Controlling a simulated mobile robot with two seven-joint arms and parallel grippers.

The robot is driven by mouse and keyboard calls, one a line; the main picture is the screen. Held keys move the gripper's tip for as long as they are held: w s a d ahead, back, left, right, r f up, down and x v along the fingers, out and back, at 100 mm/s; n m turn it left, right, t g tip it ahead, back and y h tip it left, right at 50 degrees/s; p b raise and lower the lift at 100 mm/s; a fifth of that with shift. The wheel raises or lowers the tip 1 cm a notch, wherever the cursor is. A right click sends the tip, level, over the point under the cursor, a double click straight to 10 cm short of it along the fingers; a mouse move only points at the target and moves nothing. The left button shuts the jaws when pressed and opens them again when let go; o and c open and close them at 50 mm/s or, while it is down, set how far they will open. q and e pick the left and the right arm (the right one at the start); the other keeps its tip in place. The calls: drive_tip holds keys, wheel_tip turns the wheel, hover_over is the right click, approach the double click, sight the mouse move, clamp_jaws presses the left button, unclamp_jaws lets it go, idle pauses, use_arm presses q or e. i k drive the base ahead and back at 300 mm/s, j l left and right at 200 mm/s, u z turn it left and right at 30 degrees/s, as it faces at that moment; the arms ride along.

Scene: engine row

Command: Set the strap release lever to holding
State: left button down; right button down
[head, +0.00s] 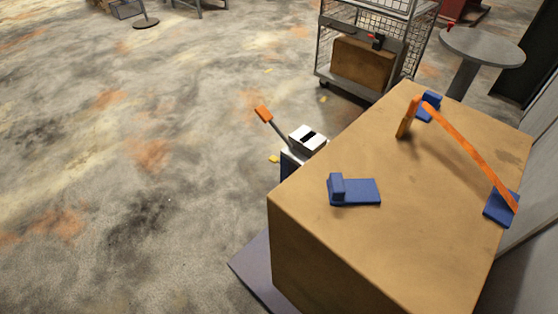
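The strap release lever (264,115) has a grey shaft and an orange grip. It leans up and to the left from a small white housing with a black slot (308,138), just beyond the left edge of a large brown box. The lower part of the housing is dark blue and partly hidden by the box. No marking for holding is readable. An orange strap (465,148) stretches across the box top between blue pieces, with a short end bent down at its far left. Neither of my grippers is in view.
The large brown box (370,240) fills the lower right, with a blue bracket (358,191) on top. A wire cage cart (322,55) holding another box stands behind. A round grey table (482,46) is at the upper right. The floor at left is clear.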

sight(273, 159)
drive_tip(key=i+j+z, duration=0.25)
drive_tip(key=j+z, duration=0.2)
drive_tip(key=i+j+z, duration=0.1)
drive_tip(key=j+z, duration=0.35)
drive_tip(key=j, duration=0.3)
drive_tip(key=j+z, duration=0.45)
drive_tip(key=j, duration=0.2)
drive_tip(key=j+z, duration=0.45)
drive_tip(key=j, duration=0.25)
drive_tip(key=j+z, duration=0.8)
drive_tip(key=j, duration=0.25)
drive_tip(key=k+j+z, duration=0.1)
drive_tip(key=j+z, duration=0.3)
drive_tip(key=k+j+z, duration=0.2)
drive_tip(key=j+z, duration=0.2)
drive_tip(key=j, duration=0.15)
drive_tip(key=i+j+z, duration=0.1)
drive_tip(key=j+z, duration=0.3)
drive_tip(key=j, duration=0.15)
drive_tip(key=j+z, duration=0.4)
drive_tip(key=j, duration=0.15)
drive_tip(key=j+z, duration=0.4)
drive_tip(key=j, duration=0.15)
drive_tip(key=k+j+z, duration=0.2)
drive_tip(key=j+z, duration=0.4)
drive_tip(key=j, duration=0.15)
drive_tip(key=k+j+z, duration=0.2)
drive_tip(key=j+z, duration=0.2)
drive_tip(key=j, duration=0.25)
